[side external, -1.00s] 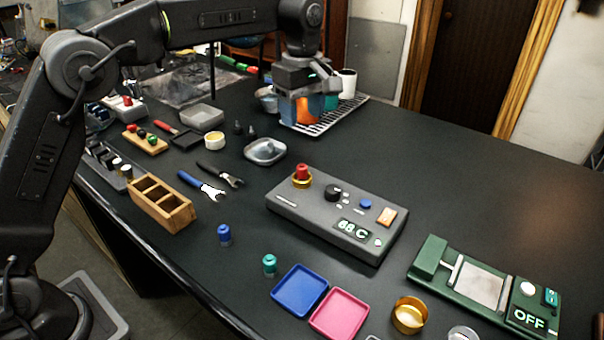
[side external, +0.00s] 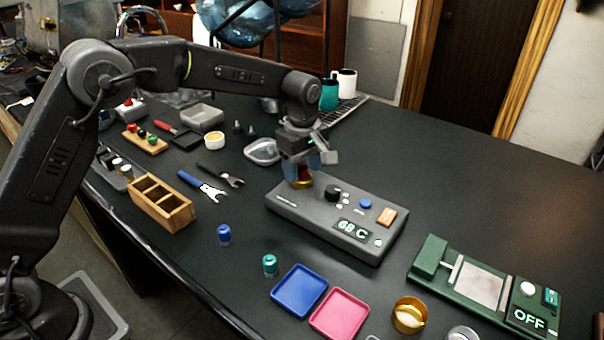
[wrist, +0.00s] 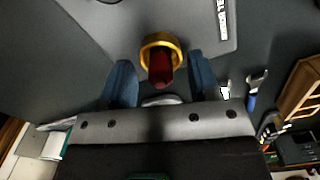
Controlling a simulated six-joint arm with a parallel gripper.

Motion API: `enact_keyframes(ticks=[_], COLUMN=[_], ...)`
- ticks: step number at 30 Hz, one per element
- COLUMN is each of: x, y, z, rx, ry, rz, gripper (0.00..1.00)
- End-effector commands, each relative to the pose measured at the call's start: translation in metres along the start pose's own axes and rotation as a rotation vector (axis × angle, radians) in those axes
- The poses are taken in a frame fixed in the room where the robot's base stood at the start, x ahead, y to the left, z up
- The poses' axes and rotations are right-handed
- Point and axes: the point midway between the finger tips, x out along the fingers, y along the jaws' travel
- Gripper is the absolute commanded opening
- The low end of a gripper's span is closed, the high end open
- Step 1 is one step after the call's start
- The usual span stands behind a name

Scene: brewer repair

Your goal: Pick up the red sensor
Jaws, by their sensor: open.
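The red sensor (wrist: 160,68) stands in a gold ring socket (wrist: 160,40) on the grey control box. In the side external view it shows only partly, as a bit of red (side external: 304,171) between my fingers above the gold ring. My gripper (side external: 303,178) is over that corner of the control box (side external: 375,250), pointing down. In the wrist view my gripper's two blue fingers (wrist: 163,82) are open, one on each side of the red sensor, with a gap visible on both sides. The sensor's lower part is inside the ring.
The box has a black knob (side external: 333,193), a blue button and an orange switch beside the socket. Blue and pink trays (side external: 339,314) are in front.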

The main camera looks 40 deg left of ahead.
Motion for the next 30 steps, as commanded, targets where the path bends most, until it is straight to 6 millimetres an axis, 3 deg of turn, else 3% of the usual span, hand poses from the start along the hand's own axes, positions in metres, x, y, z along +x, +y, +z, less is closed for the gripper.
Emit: enact_keyframes(ticks=[8,25,30], x=[0.0051,0.0044,0.0042], y=[-0.0001,0.0000,0.0001], z=[-0.0001,-0.0001,-0.0001], rx=[0.000,0.000,0.000], ry=[0.000,0.000,0.000], rz=[0.000,0.001,0.001], gripper=[0.56,0.03,0.00])
